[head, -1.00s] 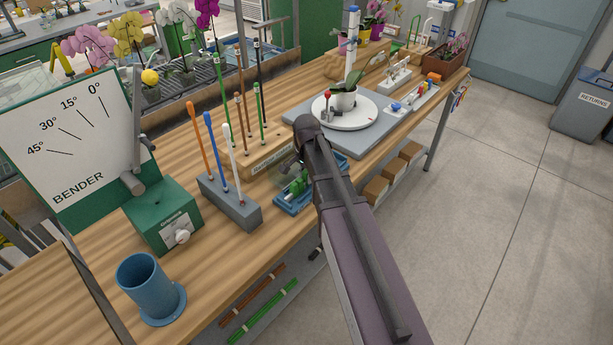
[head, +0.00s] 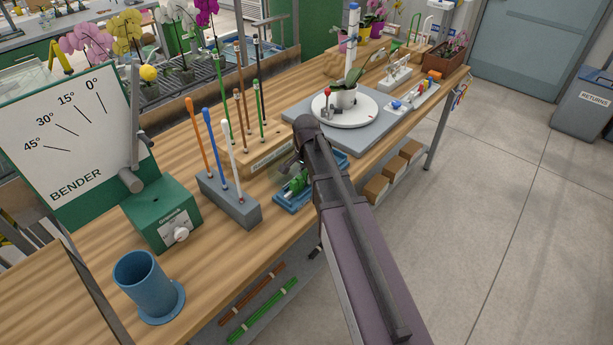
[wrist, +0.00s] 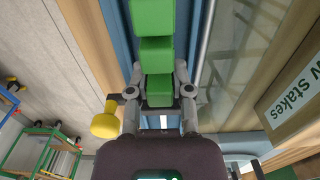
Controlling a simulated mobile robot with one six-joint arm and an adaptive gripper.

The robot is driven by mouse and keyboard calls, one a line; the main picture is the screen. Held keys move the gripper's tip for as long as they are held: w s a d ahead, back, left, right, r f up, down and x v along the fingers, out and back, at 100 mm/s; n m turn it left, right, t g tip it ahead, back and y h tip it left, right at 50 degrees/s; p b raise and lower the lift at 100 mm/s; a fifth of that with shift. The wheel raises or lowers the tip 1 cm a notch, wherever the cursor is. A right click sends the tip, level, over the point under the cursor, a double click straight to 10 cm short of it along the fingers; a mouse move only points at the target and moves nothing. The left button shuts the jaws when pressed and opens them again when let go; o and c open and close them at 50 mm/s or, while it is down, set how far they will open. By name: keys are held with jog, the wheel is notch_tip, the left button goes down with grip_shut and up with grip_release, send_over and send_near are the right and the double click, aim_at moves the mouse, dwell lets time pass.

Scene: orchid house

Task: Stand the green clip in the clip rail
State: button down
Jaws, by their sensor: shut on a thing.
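My gripper (wrist: 160,86) is shut on a green block-shaped piece (wrist: 159,90), which I take to be the green clip, held between its two fingers. More green blocks (wrist: 152,18) line up beyond it in the wrist view; I cannot tell whether they are parts of one clip or separate. In the head view, green pieces (head: 297,184) show in or over a blue tray-like holder (head: 291,203) at the bench's front edge, beside my arm. I cannot clearly identify the clip rail.
A grey block (head: 228,205) with orange, blue and white sticks stands left of the holder. A wooden stake rack (head: 268,158) stands behind it. A turntable (head: 344,112) with a potted orchid is farther back. A blue cup (head: 140,285) and green bender (head: 165,215) are at left.

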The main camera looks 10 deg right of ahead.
jog(key=shift+c, duration=2.2)
grip_release()
